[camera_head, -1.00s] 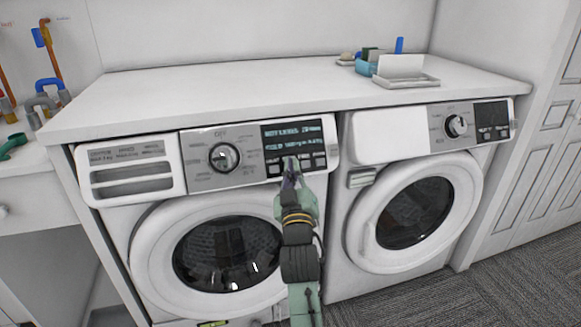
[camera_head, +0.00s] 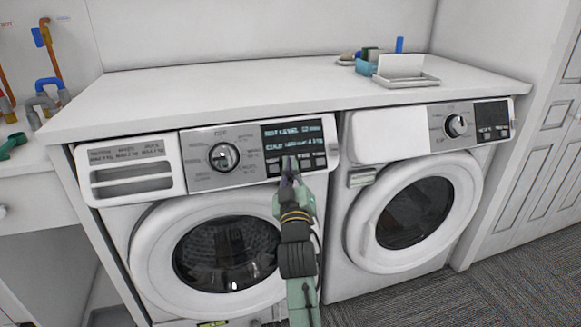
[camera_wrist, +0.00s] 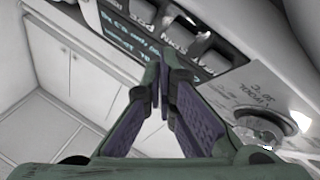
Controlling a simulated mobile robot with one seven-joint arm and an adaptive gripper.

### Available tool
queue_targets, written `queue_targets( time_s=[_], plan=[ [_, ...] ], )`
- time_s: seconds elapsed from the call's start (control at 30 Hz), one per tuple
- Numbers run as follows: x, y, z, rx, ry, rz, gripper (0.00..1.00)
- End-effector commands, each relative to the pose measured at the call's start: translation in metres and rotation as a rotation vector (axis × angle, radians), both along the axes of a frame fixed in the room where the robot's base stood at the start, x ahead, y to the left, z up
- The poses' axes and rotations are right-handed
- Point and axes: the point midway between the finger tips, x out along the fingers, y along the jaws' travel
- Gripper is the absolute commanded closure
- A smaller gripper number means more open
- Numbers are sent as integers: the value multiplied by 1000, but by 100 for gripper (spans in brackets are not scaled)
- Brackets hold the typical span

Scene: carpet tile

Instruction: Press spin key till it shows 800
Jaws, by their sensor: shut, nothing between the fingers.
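The left washing machine (camera_head: 231,250) has a control panel with a round dial (camera_head: 224,157) and a dark display (camera_head: 292,133) with light-blue text. The text is too small to read surely. A row of keys (camera_head: 305,163) lies under the display. My gripper (camera_head: 288,168) is shut and empty, with its tips at the key row, over the middle keys. I cannot tell whether they touch a key. In the wrist view my gripper (camera_wrist: 163,66) points at the panel, with the keys (camera_wrist: 187,42) just beyond the tips and the display (camera_wrist: 122,42) to their left.
A second front-loading machine (camera_head: 415,215) stands to the right with its own dial and display. A white countertop (camera_head: 250,95) overhangs both machines close above the panel. A tray (camera_head: 405,80) and a blue box (camera_head: 367,67) sit on it. Carpet lies at the lower right.

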Motion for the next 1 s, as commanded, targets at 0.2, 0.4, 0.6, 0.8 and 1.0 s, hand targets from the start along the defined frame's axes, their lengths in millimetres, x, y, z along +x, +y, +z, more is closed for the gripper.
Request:
queue_targets(
  time_s=[0.2,0.4,0.6,0.8,1.0],
  plan=[
    [0,0,0,0,0,0,100],
    [0,0,0,0,0,0,100],
    [0,0,0,0,0,0,100],
    [4,2,-3,-1,1,2,100],
    [7,2,-4,-1,1,-1,100]
  ],
)
